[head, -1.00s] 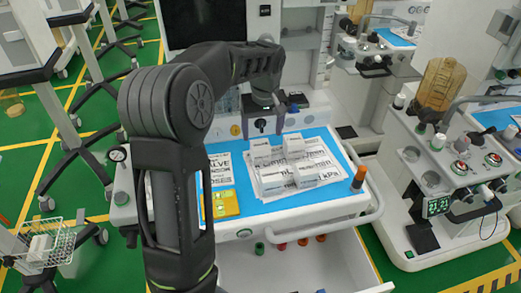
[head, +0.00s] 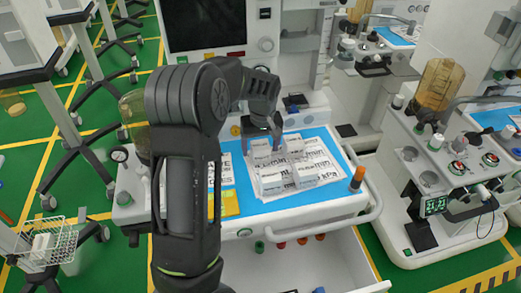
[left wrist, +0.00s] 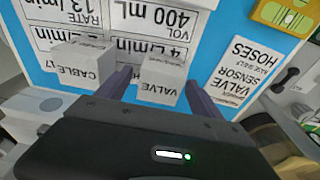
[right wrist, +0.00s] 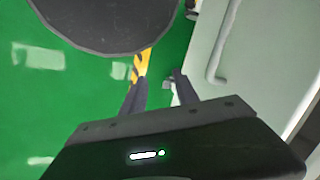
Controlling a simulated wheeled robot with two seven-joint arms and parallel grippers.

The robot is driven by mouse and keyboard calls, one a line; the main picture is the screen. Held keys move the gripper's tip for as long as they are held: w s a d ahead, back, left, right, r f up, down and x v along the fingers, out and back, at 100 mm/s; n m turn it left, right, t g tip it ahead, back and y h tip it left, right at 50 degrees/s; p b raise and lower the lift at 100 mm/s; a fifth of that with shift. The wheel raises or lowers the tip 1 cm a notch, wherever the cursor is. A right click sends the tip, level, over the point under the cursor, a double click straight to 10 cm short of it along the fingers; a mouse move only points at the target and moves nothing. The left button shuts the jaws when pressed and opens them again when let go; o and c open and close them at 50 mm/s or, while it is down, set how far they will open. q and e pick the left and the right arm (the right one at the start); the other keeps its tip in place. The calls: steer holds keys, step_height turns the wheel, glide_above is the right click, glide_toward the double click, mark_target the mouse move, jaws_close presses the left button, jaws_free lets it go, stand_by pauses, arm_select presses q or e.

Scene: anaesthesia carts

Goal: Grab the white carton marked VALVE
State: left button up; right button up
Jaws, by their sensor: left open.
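In the left wrist view, the fingers of my left gripper (left wrist: 160,86) lie on either side of the carton, with gaps visible; I see no grip. My right gripper (right wrist: 156,84) is open and empty, above green floor beside a pale panel.
A second white carton, marked CABLE (left wrist: 82,64), stands close beside VALVE. More white cartons (head: 272,183) stand in front. A yellow item (head: 229,203) lies left, and an orange-topped cylinder (head: 357,179) stands at the right edge. An open drawer (head: 330,262) juts out below.

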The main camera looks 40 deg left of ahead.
mark_target(260, 145)
arm_select(q)
steer(key=shift+c, duration=0.2)
stand_by(0.4)
steer(key=c, duration=1.4)
steer(key=shift+r, duration=0.1)
steer(key=shift+c, duration=0.2)
step_height(260, 145, up, 10)
steer(key=shift+f+b, duration=0.1)
steer(key=shift+b, duration=0.7)
